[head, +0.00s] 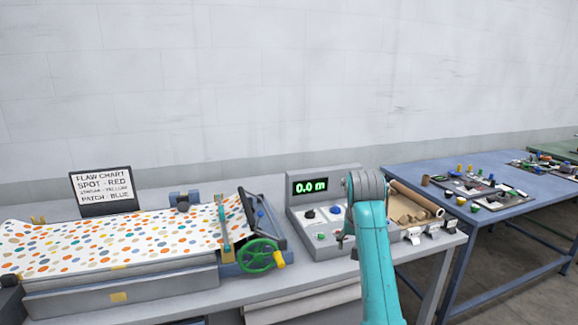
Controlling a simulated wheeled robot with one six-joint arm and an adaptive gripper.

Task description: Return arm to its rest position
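My teal arm (374,265) rises from the bottom edge, right of centre, and ends at a grey joint (366,186) in front of the console. My gripper is not visible in the head view. The arm hides the console's right part.
Spotted fabric (120,240) lies across the press at left, beside a green handwheel (258,256). A flaw chart (103,190) stands behind it. Brown paper rolls (416,200) lie right of my arm. A blue table (505,208) with small parts stands at right.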

